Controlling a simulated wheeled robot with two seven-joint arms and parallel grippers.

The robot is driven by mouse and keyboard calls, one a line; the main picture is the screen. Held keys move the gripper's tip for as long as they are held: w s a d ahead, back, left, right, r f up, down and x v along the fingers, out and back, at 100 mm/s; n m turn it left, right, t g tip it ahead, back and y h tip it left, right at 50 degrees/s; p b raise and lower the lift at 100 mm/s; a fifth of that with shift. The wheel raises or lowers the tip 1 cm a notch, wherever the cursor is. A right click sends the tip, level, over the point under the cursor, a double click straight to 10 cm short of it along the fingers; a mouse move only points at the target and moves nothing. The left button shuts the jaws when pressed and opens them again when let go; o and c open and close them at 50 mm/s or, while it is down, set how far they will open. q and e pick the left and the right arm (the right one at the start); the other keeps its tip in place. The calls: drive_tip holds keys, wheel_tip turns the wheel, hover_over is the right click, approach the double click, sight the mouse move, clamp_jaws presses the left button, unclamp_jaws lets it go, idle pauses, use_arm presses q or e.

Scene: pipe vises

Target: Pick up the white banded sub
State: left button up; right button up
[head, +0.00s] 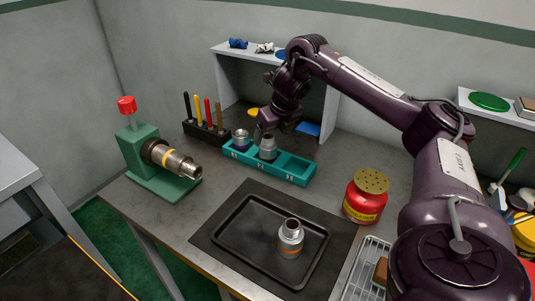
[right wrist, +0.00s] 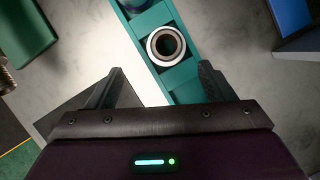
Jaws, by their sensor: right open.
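A teal rack (head: 294,168) with numbered slots stands on the grey bench. A grey metal sub (head: 268,150) stands upright in one of its middle slots; its band colour is not clear. In the right wrist view this sub (right wrist: 166,44) shows from above as a ring with a dark bore. A second sub (head: 240,137) with a dark bluish band stands in the slot to its left. My right gripper (head: 264,131) is at the top of the middle sub, pointing down. My left gripper is not in view.
A black tray (head: 232,239) holds an orange-banded sub (head: 290,238). A green vise (head: 137,150) holds a yellow-banded pipe (head: 172,158). A red can (head: 365,196) stands to the right. Markers in a dark holder (head: 206,131) and a grey shelf (head: 228,78) are behind the rack.

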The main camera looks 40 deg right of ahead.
sight(268, 144)
drive_tip(key=x, duration=0.2)
drive_tip(key=shift+w+d+f+b, duration=0.1)
drive_tip(key=shift+d+f+b, duration=0.15)
drive_tip(key=shift+f+b, duration=0.05)
drive_tip(key=x, duration=0.3)
drive_tip(key=p+x, duration=0.1)
drive_tip(key=x, duration=0.1)
drive_tip(key=shift+w+d+r, duration=0.15)
drive_tip(key=shift+w+d, duration=0.1)
drive_tip(key=shift+w, duration=0.05)
drive_tip(key=shift+w+d, duration=0.1)
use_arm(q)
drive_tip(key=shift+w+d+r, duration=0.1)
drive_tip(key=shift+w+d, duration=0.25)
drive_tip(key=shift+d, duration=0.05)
use_arm(e)
drive_tip(key=c, duration=1.1)
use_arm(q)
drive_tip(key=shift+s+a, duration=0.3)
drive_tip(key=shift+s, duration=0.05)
use_arm(e)
drive_tip(key=shift+c, duration=0.6)
